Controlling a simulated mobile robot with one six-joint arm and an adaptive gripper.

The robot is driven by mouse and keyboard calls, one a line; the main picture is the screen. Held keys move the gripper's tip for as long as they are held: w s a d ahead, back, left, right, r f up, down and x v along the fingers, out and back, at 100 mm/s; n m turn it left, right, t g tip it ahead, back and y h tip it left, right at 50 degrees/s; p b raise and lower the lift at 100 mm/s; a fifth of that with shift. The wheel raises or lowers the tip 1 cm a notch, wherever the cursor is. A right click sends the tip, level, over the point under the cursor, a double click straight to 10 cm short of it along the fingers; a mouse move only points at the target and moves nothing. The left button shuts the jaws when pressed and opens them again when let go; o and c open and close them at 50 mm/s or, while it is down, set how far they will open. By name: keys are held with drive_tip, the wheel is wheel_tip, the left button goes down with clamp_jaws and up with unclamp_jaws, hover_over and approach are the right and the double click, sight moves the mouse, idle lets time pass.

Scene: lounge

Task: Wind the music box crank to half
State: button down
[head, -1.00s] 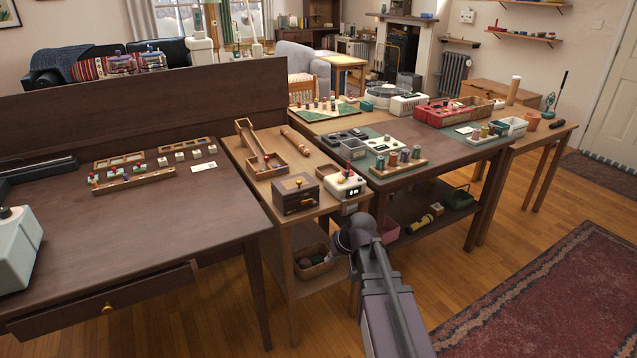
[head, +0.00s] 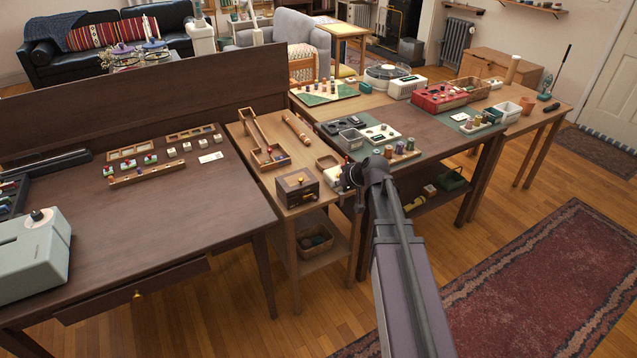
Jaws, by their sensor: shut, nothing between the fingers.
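A small dark wooden box (head: 298,194) with a yellow piece on top sits at the near end of the narrow light-wood table (head: 290,211). It looks like the music box, but it is too small to make out the crank or its angle. A cream box (head: 333,176) with a red-topped part stands just right of it, partly hidden by my arm. My arm rises from the bottom right, and its dark joint shows right of both boxes. My gripper is not visible; the arm's far end is hidden behind that joint.
Behind the boxes lie a long wooden tray (head: 262,150) and a wooden cylinder (head: 297,128). A dark table (head: 190,210) with small blocks stands left, with a grey machine (head: 33,256) at its edge. Another crowded table (head: 430,135) stands right. Open floor and a red rug (head: 520,280) lie right.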

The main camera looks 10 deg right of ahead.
drive_tip(key=shift+w+d+r+p, duration=0.15)
drive_tip(key=shift+w+r+p, duration=0.1)
drive_tip(key=shift+r, duration=0.3)
drive_tip(key=shift+w+d+r+p, duration=0.1)
drive_tip(key=shift+w+r+p, duration=0.1)
drive_tip(key=shift+r, duration=0.35)
drive_tip(key=shift+f, duration=0.15)
drive_tip(key=b, duration=0.7)
hover_over(313, 195)
drive_tip(key=s+d, duration=0.2)
drive_tip(key=d, duration=0.1)
drive_tip(key=f, duration=0.6)
drive_tip(key=shift+w+a+f, duration=0.2)
drive_tip(key=shift+w+f, duration=0.05)
drive_tip(key=shift+f, duration=0.15)
drive_tip(key=shift+s+a+f+b, duration=0.1)
drive_tip(key=shift+a+f+b, duration=0.15)
drive_tip(key=shift+f+b, duration=0.7)
drive_tip(key=shift+s+a+f+b, duration=0.1)
drive_tip(key=shift+a+f+b, duration=0.15)
drive_tip(key=shift+f+b, duration=0.65)
drive_tip(key=shift+a, duration=0.1)
drive_tip(key=shift+a, duration=0.1)
drive_tip(key=shift+f+y, duration=0.1)
drive_tip(key=shift+y, duration=0.2)
